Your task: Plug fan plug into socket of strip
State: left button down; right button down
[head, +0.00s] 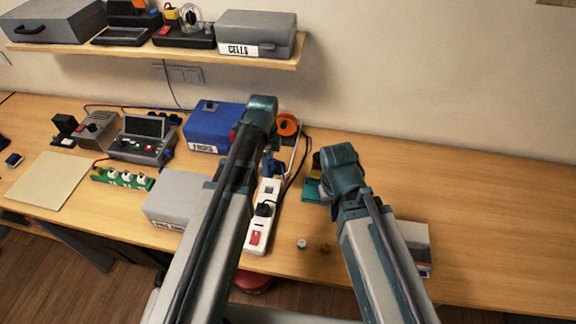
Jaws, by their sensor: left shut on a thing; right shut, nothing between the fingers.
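The white power strip (258,237) lies on the bench, partly covered by my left arm. It has a red switch (254,238) at its near end, and a black plug (264,209) sits at one of its sockets. I cannot tell whether this is the fan plug. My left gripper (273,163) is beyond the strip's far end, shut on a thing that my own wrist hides. My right gripper (318,180) is shut and empty, right of the strip; its fingers are mostly hidden. An orange round thing (288,124), possibly the fan, stands behind my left wrist.
A grey box (172,198) is close left of the strip, with a blue case (212,127) behind. A dark cable (295,165) runs between the grippers.

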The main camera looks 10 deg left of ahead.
aim_at(269, 192)
pick_arm(q)
jog(key=shift+s+a, duration=0.1)
jog(key=shift+s, duration=0.25)
pick_arm(e)
jog(key=shift+s+d, duration=0.4)
jog(key=shift+d, duration=0.05)
pick_arm(q)
jog(key=shift+f, duration=0.25)
pick_arm(e)
jog(key=shift+f, duration=0.2)
